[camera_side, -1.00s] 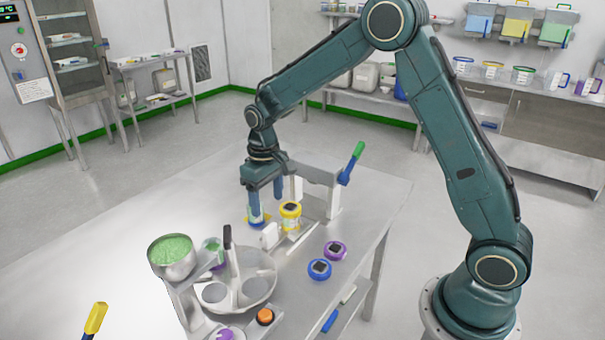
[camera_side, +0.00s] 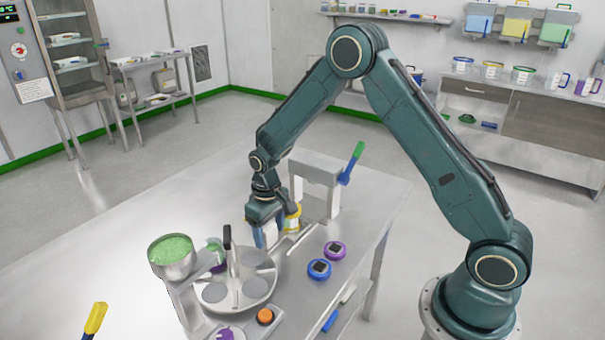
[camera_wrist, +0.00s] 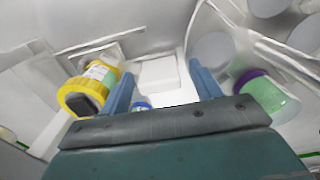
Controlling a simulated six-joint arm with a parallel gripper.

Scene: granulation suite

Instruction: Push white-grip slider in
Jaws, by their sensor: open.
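The white grip (camera_wrist: 156,73) of the slider is a pale block between my gripper's (camera_wrist: 162,80) two blue fingers in the wrist view. Clear gaps show on both sides of it. In the side view my gripper (camera_side: 267,236) is low over the table, its fingers pointing down around the white grip (camera_side: 271,234), which is partly hidden. My gripper is open. The slider's pale rail (camera_side: 298,243) runs beside it, and I cannot tell how far in the slider sits.
A yellow-lidded jar (camera_side: 293,217) stands close behind my gripper. A round divided tray (camera_side: 262,292), a purple-and-green jar (camera_side: 215,248) and a bowl of green granules (camera_side: 172,253) are to the left. Blue (camera_side: 319,269) and purple (camera_side: 335,250) round pieces lie right.

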